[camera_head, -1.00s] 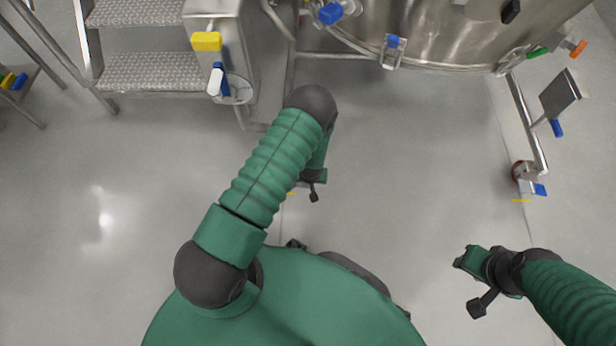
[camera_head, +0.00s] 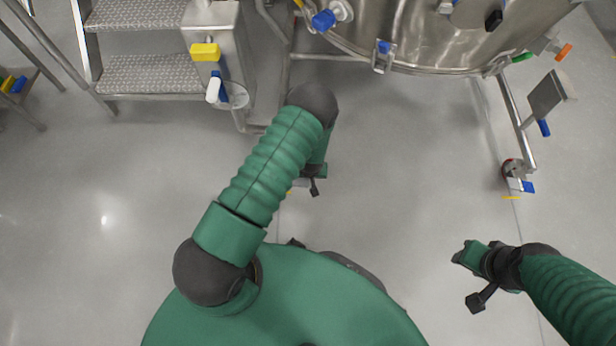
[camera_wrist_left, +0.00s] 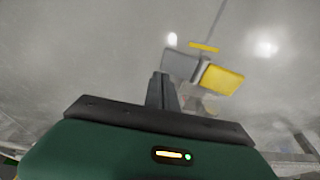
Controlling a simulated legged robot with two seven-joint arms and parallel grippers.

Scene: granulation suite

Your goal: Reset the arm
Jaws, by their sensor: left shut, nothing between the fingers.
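My left arm (camera_head: 270,165) is green with dark joints and bends down in front of my body. In the head view its gripper is mostly hidden behind the forearm. In the left wrist view the left gripper (camera_wrist_left: 162,90) shows as dark fingers, shut and empty, pointing over grey floor. My right gripper (camera_head: 468,254) is at the lower right, above bare floor and touching nothing. Its fingers are too small and dark to tell whether they are open.
A steel vessel (camera_head: 430,45) with blue clamps stands at the top right. A wheeled stand (camera_head: 515,120) is on the right. The floor between is clear.

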